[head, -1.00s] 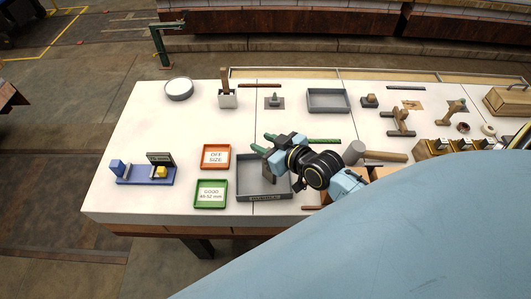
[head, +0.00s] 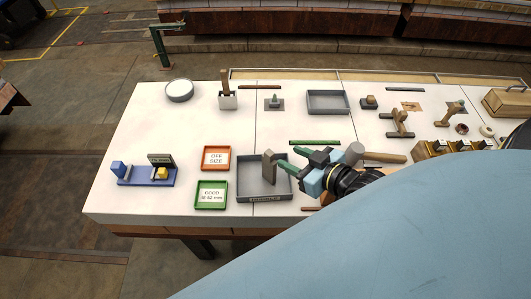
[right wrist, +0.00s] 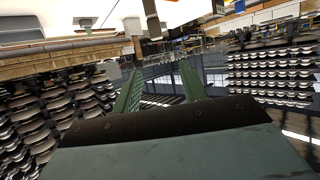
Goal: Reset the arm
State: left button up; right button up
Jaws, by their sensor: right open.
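My right gripper (head: 288,159) is over the table beside the grey tray (head: 242,190). Its green fingers point left, spread apart, with nothing visible between them. The spread fingers also show in the right wrist view (right wrist: 161,68). A grey-brown block (head: 269,167) stands upright at the tray, just left of the fingertips; whether a finger touches it I cannot tell. My left gripper is not in view.
An orange-rimmed OFF SIZE tray (head: 216,147) and a green-rimmed GOOD tray (head: 196,194) lie left of the grey tray. A mallet (head: 383,157) lies close to my right gripper. A blue fixture (head: 147,176) stands at the left.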

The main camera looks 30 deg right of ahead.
jog(key=shift+v, duration=1.25)
jog(key=s+a+f+g+h, duration=0.3)
jog(key=s+a+g, duration=0.3)
jog(key=s+g, duration=0.3)
notch_tip(320, 180, down, 28)
jog(key=s+g+b, duration=0.2)
jog(key=s+d+f+g+b, duration=0.1)
jog(key=s+d+f+b, duration=0.1)
jog(key=s+f, duration=1.4)
jog(key=shift+s+d+f, duration=0.2)
jog(key=shift+d, duration=0.45)
